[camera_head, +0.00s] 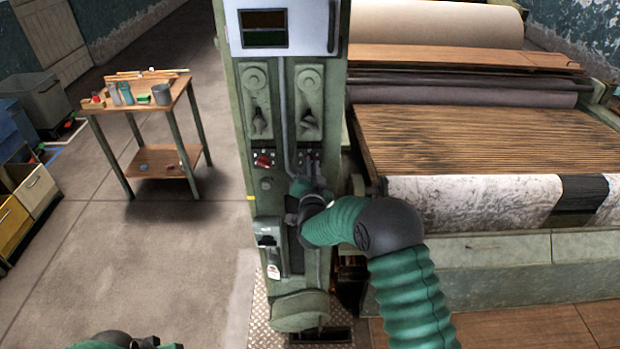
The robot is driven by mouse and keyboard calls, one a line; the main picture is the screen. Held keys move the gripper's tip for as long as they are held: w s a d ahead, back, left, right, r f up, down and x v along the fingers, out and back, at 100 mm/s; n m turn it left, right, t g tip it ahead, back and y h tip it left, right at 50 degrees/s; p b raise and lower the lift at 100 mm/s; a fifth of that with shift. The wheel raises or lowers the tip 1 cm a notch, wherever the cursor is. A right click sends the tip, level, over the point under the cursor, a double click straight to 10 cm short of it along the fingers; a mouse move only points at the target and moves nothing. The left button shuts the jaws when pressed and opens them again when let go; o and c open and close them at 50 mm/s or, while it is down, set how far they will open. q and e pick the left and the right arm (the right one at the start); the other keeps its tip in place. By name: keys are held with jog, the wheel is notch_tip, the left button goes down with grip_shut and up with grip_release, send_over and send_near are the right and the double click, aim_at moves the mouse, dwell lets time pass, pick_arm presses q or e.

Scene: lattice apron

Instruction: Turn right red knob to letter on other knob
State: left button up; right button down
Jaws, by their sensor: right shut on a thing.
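The left red knob (263,160) sits on the front of the green machine column, with small marks around it that are too small to read. The right red knob is hidden behind my right gripper (311,172), which is at the matching spot to the right. That gripper is shut on the right red knob, and its jaws face the panel. The right knob's pointer and letters cannot be made out. A dark and green part of my left arm shows at the bottom left edge. Its jaws cannot be made out.
The green column (234,100) has a display (264,28) on top and a grey pipe between the knobs. A wide roller machine (480,140) stands to the right. A small wooden table (155,162) with bottles and tools stands left. The floor between is clear.

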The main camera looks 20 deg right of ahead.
jog(key=shift+d+f+m+b, duration=0.1)
jog(key=shift+f+m+b, duration=0.25)
jog(key=shift+m+b, duration=3.3)
jog(key=shift+a+f+m+b, duration=0.1)
jog(key=shift+f+m+b, duration=0.25)
jog(key=shift+m+b, duration=3.25)
jog(key=shift+d+f+m+b, duration=0.25)
jog(key=shift+m+b, duration=1.2)
jog(key=shift+b, duration=4.35)
jog(key=shift+a+f, duration=0.1)
jog(key=shift+a, duration=0.1)
jog(key=c, duration=1.6)
grip_release()
jog(key=shift+o, duration=0.7)
jog(key=shift+s+r, duration=0.1)
jog(key=shift+r, duration=0.1)
jog(key=b+v, duration=0.2)
jog(key=v, duration=1.4)
jog(key=shift+s, duration=0.35)
